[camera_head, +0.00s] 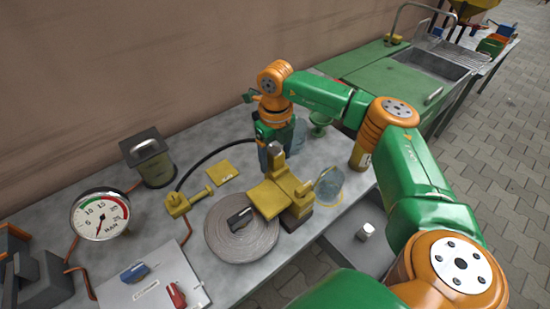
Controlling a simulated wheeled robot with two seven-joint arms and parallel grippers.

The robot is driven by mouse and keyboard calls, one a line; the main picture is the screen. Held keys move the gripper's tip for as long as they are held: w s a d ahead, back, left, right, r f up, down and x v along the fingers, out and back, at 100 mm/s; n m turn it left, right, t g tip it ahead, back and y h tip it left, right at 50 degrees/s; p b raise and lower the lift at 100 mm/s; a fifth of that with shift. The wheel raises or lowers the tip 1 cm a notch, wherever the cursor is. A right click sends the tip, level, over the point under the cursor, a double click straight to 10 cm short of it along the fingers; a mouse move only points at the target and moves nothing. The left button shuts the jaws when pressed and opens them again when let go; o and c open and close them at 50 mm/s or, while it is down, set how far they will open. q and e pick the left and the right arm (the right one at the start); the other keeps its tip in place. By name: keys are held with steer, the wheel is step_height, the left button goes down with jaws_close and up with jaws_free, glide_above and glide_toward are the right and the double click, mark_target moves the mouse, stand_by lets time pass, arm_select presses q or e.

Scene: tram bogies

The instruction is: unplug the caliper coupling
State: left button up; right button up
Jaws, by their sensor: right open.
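The yellow brake caliper (270,199) sits over the edge of a grey ribbed disc (228,243) on the bench. A black hose (211,154) arches from a yellow fitting (180,203) on the bench to the caliper's upper end. There a small grey coupling part (274,149) stands above the caliper, partly hidden by my gripper. My right gripper (271,155) points down from above at this coupling, with its jaws open. Whether the jaws touch the coupling cannot be told. My left gripper is out of view.
A pressure gauge (101,214) and a dark canister (149,160) stand on the left of the bench. A panel (153,282) with blue and red levers lies in front. A wall runs behind.

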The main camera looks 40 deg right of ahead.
mark_target(275, 152)
stand_by(0.8)
jaws_close()
steer(key=shift+r+p, duration=0.15)
steer(key=shift+p, duration=0.2)
steer(key=shift+r+p, duration=2.55)
steer(key=shift+r, duration=0.35)
